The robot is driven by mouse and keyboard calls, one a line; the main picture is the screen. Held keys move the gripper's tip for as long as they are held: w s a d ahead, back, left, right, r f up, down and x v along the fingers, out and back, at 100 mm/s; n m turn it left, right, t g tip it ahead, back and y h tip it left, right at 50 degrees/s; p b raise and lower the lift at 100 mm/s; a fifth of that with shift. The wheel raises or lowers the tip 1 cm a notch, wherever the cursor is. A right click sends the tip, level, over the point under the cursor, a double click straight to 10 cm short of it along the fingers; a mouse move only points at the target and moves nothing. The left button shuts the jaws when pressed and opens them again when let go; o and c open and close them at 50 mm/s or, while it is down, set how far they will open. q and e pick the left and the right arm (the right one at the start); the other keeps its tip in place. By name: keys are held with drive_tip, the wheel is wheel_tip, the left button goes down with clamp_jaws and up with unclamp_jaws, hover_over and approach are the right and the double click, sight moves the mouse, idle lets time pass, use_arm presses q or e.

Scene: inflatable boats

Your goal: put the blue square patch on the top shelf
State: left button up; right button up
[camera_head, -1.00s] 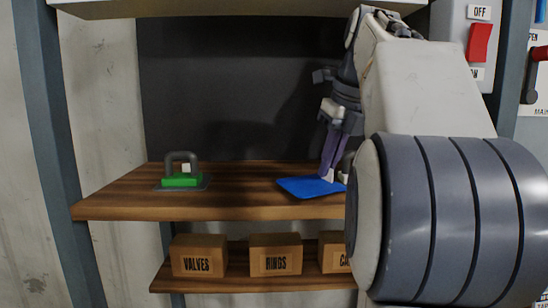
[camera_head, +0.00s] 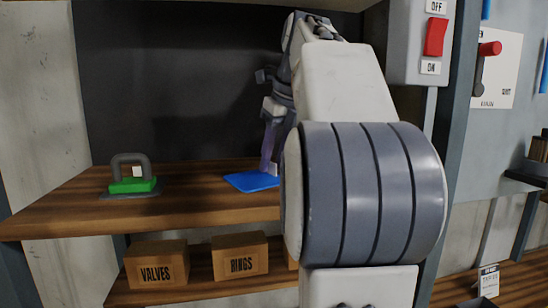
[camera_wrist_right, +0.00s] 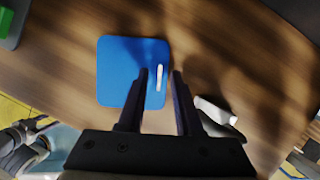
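The blue square patch (camera_head: 251,181) lies flat on the wooden shelf board (camera_head: 205,208) above the labelled boxes. In the right wrist view the patch (camera_wrist_right: 118,70) has rounded corners and a small white tab (camera_wrist_right: 160,77) near its right edge. My right gripper (camera_head: 267,168) points down at the patch's right part. In the wrist view its two dark fingers (camera_wrist_right: 162,82) are apart, with the tab showing in the gap and no contact evident. My arm hides the right part of this shelf in the head view. My left gripper is not in view.
A green block with a grey handle (camera_head: 133,182) stands on the same board at left. A switch panel (camera_head: 434,40) is at upper right. A white object (camera_wrist_right: 216,109) shows beside my fingers.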

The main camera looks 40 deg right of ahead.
drive_tip(key=shift+r, duration=0.1)
drive_tip(key=shift+s+r, duration=0.15)
drive_tip(key=shift+r, duration=0.25)
drive_tip(key=s+b, duration=0.1)
drive_tip(key=s, duration=0.2)
drive_tip(key=s+a+b, duration=0.1)
drive_tip(key=s+b, duration=0.1)
drive_tip(key=s, duration=0.2)
drive_tip(key=s+b, duration=0.2)
drive_tip(key=s, duration=0.2)
drive_tip(key=shift+s+a, duration=0.15)
drive_tip(key=shift+a, duration=0.2)
drive_tip(key=shift+s+a+r, duration=0.1)
drive_tip(key=shift+s+r, duration=0.05)
drive_tip(key=shift+s, duration=0.25)
